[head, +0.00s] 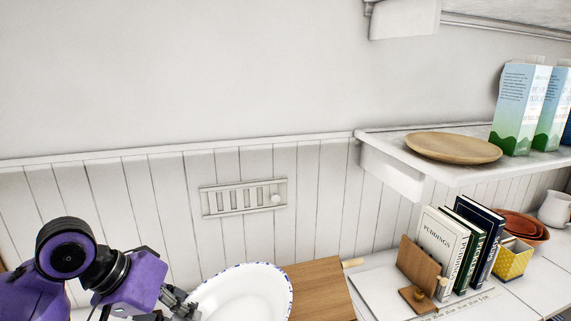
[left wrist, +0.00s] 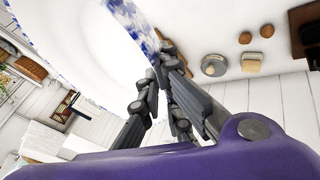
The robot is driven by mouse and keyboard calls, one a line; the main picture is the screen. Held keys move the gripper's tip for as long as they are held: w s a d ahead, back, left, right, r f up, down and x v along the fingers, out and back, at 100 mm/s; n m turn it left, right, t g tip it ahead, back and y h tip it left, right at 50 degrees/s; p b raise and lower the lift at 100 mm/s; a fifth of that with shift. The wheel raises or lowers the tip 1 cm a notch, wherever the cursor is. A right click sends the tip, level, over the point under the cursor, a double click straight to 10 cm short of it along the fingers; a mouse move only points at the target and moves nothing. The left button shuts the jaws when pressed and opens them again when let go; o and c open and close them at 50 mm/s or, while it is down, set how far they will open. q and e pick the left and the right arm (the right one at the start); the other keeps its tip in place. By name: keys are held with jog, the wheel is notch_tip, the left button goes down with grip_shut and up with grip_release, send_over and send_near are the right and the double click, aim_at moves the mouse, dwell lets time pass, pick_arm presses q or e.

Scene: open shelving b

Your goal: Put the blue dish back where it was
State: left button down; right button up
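The blue dish (head: 240,293) is white with a blue-speckled rim and shows at the bottom of the head view, partly cut off by the frame edge. My left gripper (head: 180,302) is at the left side of its rim. In the left wrist view the dish (left wrist: 85,35) fills the upper left, and its blue-patterned rim runs in between the fingertips of my left gripper (left wrist: 155,75). The fingers look closed on the rim. I cannot tell whether the dish touches anything beneath it. My right gripper is not in view.
A wooden board (head: 318,288) lies right of the dish. Books (head: 440,240) in a wooden holder, a yellow pot (head: 512,262), terracotta bowls (head: 525,228) and a white jug (head: 556,209) stand farther right. The wall shelf (head: 390,150) above carries a wooden plate (head: 453,147) and cartons (head: 521,105).

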pick_arm(q)
jog(key=shift+n, duration=0.3)
jog(key=s+f, duration=0.1)
jog(key=f, duration=0.1)
jog(key=s+d+f, duration=0.1)
jog(key=s, duration=0.1)
jog(key=shift+s+d+f, duration=0.1)
jog(key=shift+s+f, duration=0.1)
jog(key=shift+f, duration=0.2)
jog(key=shift+s+f, duration=0.1)
jog(key=shift+f, duration=0.1)
